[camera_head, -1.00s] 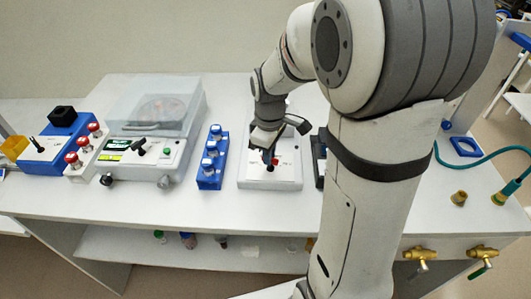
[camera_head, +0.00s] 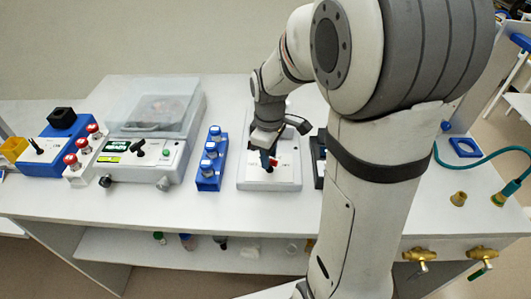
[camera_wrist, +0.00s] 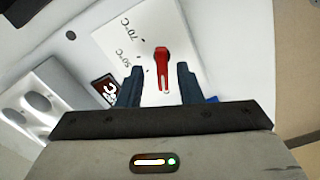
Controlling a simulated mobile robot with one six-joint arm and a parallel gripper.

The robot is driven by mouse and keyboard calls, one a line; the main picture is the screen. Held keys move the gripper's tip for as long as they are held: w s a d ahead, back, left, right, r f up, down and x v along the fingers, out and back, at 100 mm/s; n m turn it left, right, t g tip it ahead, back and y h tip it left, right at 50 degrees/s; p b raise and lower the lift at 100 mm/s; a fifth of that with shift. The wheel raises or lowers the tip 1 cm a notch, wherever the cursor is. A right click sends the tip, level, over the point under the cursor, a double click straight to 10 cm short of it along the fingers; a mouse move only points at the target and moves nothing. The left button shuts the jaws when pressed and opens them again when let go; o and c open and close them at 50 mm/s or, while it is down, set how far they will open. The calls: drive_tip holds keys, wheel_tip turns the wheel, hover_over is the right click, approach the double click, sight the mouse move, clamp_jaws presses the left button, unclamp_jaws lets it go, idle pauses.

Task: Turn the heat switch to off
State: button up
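The heat switch is a red lever knob (camera_wrist: 162,68) with a pale line near its lower end, on a white panel (camera_wrist: 115,38) printed with "70°C" and "50°C" beside small dots. In the wrist view its lower part sits between the two dark blue fingers of my gripper (camera_wrist: 159,86). The fingers are apart, with a visible gap on each side of the knob. In the head view my gripper (camera_head: 268,160) is over the front part of the white box (camera_head: 250,178), and a small bit of red shows by the fingertips. The off mark cannot be made out.
A blue rack of capped vials (camera_head: 210,170) stands just left of the white box. A dark device (camera_head: 319,165) is close on its right, partly behind my arm. A clear-lidded machine (camera_head: 150,130) stands further left. Brass valves (camera_head: 482,253) are at the right front.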

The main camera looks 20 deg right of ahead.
wheel_tip(320, 180, up, 8)
drive_tip(key=shift+f, duration=0.1)
idle(0.4)
idle(0.6)
drive_tip(key=s+m+t, duration=0.2)
drive_tip(key=s+m, duration=0.8)
drive_tip(key=s, duration=0.5)
drive_tip(key=shift+a+t, duration=0.3)
drive_tip(key=shift+t, duration=0.1)
drive_tip(key=shift+w, duration=0.1)
